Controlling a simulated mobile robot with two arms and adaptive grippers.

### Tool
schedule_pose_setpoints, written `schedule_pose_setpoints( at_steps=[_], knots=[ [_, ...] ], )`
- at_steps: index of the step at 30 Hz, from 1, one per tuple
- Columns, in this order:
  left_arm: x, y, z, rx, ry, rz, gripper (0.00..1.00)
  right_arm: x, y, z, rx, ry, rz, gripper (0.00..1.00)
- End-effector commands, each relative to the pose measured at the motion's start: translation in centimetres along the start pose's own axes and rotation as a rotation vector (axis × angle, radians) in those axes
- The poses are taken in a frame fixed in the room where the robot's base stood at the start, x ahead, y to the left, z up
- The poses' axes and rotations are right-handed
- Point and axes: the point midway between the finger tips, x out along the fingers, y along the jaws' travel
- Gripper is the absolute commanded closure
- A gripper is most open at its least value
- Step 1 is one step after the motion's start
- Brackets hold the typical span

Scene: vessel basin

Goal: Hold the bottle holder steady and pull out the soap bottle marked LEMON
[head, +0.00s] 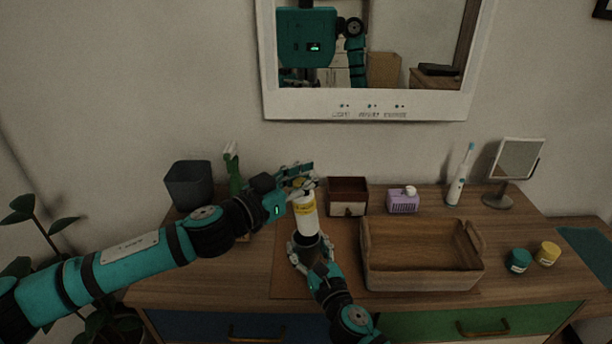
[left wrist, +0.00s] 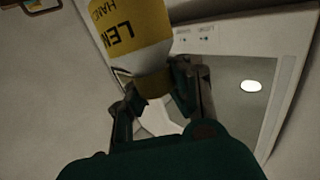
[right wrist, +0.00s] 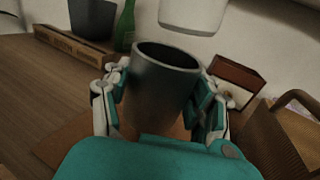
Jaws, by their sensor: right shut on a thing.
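The soap bottle (head: 306,222) is white with a yellow label; part of the word LEMON shows on the label in the left wrist view (left wrist: 128,28). My left gripper (head: 300,182) is shut on its neck and holds it upright above the bottle holder. The bottle's pale base (right wrist: 194,12) is clear of the holder's rim in the right wrist view. The bottle holder (right wrist: 160,90) is a dark grey, open cup standing upright, and its inside looks empty. My right gripper (right wrist: 160,108) is shut around its sides; in the head view the gripper (head: 310,250) partly hides the holder.
A wooden tray (head: 420,279) stands right of the holder. A small brown box (head: 348,190) and a purple dispenser (head: 403,203) are behind. A dark bin (head: 188,184) and a green bottle (right wrist: 125,27) stand at back left. A mirror (head: 370,112) hangs on the wall above.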

Motion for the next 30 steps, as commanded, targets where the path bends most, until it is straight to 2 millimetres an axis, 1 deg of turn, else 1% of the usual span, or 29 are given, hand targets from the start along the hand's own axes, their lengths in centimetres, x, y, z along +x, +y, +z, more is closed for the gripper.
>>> schedule_pose_setpoints(
  at_steps=[12,13,19,27,30],
  knots=[
    [0.01,0.02,-0.34,0.000,0.001,0.000,1.00,0.01,0.01,0.02,0.000,-0.001,0.000,0.76],
    [0.01,0.02,-0.34,0.000,0.001,0.001,1.00,0.01,0.01,0.02,0.000,-0.001,0.000,0.41],
    [0.01,0.01,-0.34,0.001,0.001,0.000,1.00,0.01,0.01,0.01,0.000,-0.001,0.000,0.15],
    [0.01,0.01,-0.36,0.001,0.002,0.000,1.00,-0.05,0.00,-0.02,0.000,0.000,0.000,0.15],
    [0.01,0.01,-0.35,0.001,0.002,0.000,1.00,-0.63,-0.02,-0.13,0.000,0.001,0.000,0.15]
  ],
)
